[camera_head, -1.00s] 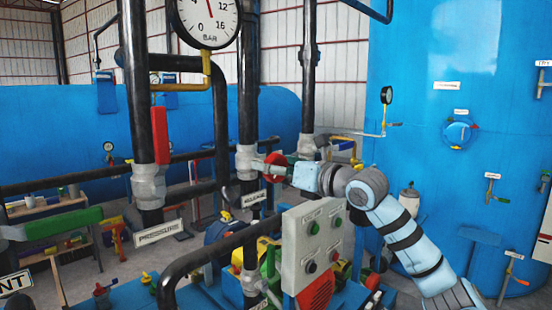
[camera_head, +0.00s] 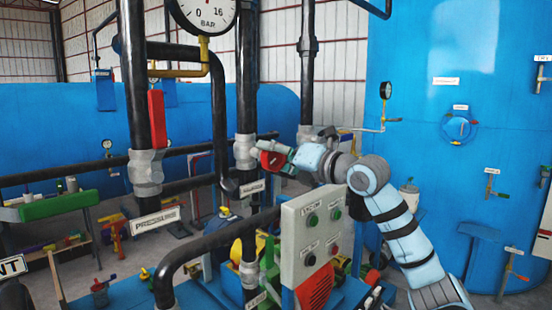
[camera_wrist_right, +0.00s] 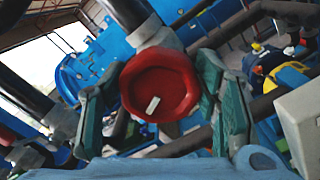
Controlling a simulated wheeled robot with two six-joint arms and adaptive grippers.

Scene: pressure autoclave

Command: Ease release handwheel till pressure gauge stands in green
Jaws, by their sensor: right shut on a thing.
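The red release handwheel (camera_head: 272,160) sits on the valve of a black upright pipe, left of the grey control box. My right gripper (camera_head: 277,152) reaches it from the right and is shut on it. In the right wrist view the round red wheel (camera_wrist_right: 160,85) with a small white mark faces the camera, with a green-grey finger on each side. The pressure gauge (camera_head: 206,12) is at the top of the head view, marked BAR, 0 and 16. The frame edge cuts off its upper dial, so its needle and any green band cannot be read. My left gripper is not in view.
A grey control box (camera_head: 311,235) with several buttons stands just below my right gripper. Black pipes (camera_head: 135,90) rise at left, one with a red lever (camera_head: 157,118). A large blue tank (camera_head: 430,130) with a small gauge (camera_head: 386,90) stands at right.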

